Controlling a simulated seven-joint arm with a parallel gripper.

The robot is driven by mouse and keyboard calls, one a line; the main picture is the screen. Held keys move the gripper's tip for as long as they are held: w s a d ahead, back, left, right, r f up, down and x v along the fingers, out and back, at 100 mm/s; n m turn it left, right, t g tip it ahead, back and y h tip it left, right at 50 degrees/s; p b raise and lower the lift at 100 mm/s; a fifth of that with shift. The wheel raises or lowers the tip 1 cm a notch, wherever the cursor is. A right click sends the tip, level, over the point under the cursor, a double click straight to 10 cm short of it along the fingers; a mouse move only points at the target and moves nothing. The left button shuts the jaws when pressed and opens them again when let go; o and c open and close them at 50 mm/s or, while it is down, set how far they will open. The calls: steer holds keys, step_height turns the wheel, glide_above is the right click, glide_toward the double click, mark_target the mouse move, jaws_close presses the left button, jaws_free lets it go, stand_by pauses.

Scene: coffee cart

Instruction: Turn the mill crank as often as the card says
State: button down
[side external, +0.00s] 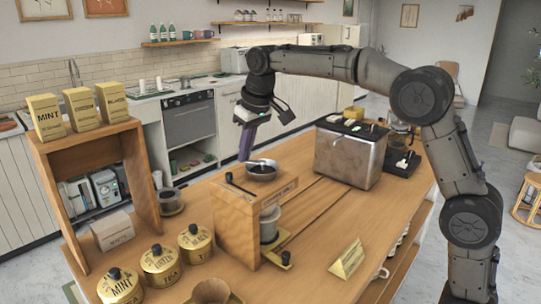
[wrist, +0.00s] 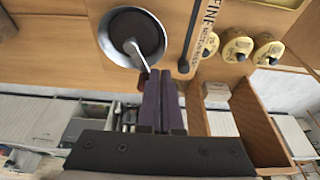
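The wooden mill (side external: 245,225) stands on the cart top with a round dark metal bowl (side external: 262,175) on it. In the wrist view the bowl (wrist: 112,38) holds a metal crank arm (wrist: 138,57) running from its middle over the rim towards my fingertips. A brown piece, perhaps the crank knob (wrist: 142,82), shows beside my left finger, partly hidden. My gripper (side external: 244,158) points down at the bowl's far left edge. Its purple fingers (wrist: 159,72) look closed, with only a thin line between them. Whether they touch the crank is unclear. The yellow tent card (side external: 347,259) stands at the front; its text is unreadable.
A dark lever (side external: 238,185) sits beside the bowl, near a "FINE" label (wrist: 208,18). Several yellow tea tins (side external: 160,262) and a wooden shelf (side external: 95,165) stand left. A metal box machine (side external: 348,155) stands right. The cart top around the card is mostly clear.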

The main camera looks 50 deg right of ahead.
steer(key=shift+w+d, duration=0.2)
steer(key=shift+w, duration=0.2)
steer(key=shift+d, duration=0.15)
steer(key=shift+w+d, duration=0.5)
steer(key=shift+d, duration=0.1)
steer(key=shift+w+d, duration=0.25)
steer(key=shift+d, duration=0.6)
